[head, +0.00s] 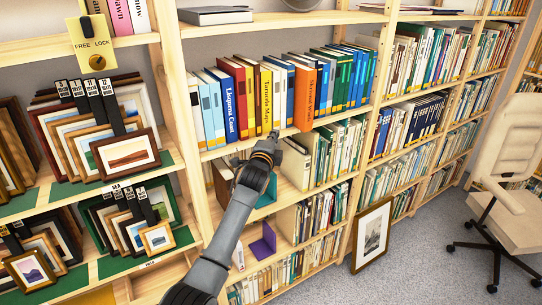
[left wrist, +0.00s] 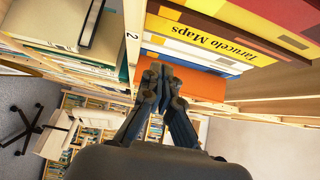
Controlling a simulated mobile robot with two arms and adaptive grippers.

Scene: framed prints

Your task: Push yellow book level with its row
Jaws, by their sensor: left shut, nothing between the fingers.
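The yellow book (head: 266,100), lettered "Tarucelo Maps", stands upright in the row on the upper middle shelf, between a dark red book and pale and blue books. In the left wrist view the yellow book (left wrist: 225,42) shows its spine above and right of the fingers. I cannot tell exactly how far it stands out from its row. My left gripper (head: 273,141) is shut and empty, just in front of the row near the foot of the yellow book. In the left wrist view its fingertips (left wrist: 162,72) are together. Contact is unclear. My right gripper is not in view.
An orange book (head: 305,98) right of the yellow one sticks out from the row. Framed prints (head: 128,155) stand in racks at left. A framed picture (head: 372,237) leans on the floor; an office chair (head: 507,185) is at right.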

